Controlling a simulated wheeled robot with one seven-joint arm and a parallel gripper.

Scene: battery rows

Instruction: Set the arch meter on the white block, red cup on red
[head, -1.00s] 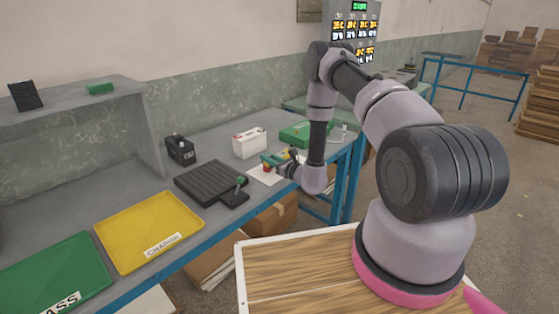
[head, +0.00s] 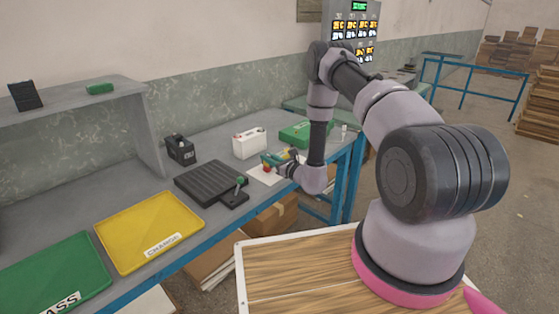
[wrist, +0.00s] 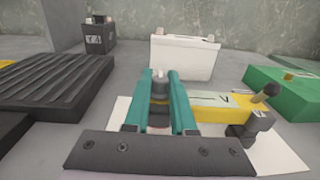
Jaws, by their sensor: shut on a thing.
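The white block (head: 249,143) stands upright on the bench, with two small posts on top; it also shows in the wrist view (wrist: 183,58), just beyond my fingers. My gripper (head: 272,160) has teal fingers, seen in the wrist view (wrist: 160,88), shut on the arch meter. The meter's yellow body (wrist: 212,104) reaches out to the right of the fingers, with a dark cup (wrist: 243,134) at its right end. A red part of the meter (head: 267,169) shows below the fingers in the head view. The meter is over a white sheet (wrist: 285,150); whether it touches is unclear.
A black battery (head: 181,149) stands left of the white block, and a green case (head: 306,132) lies to its right. A ribbed black tray (head: 207,182), a yellow tray (head: 130,214) and a green tray (head: 50,285) lie further left. Bare bench separates the block from the black battery.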

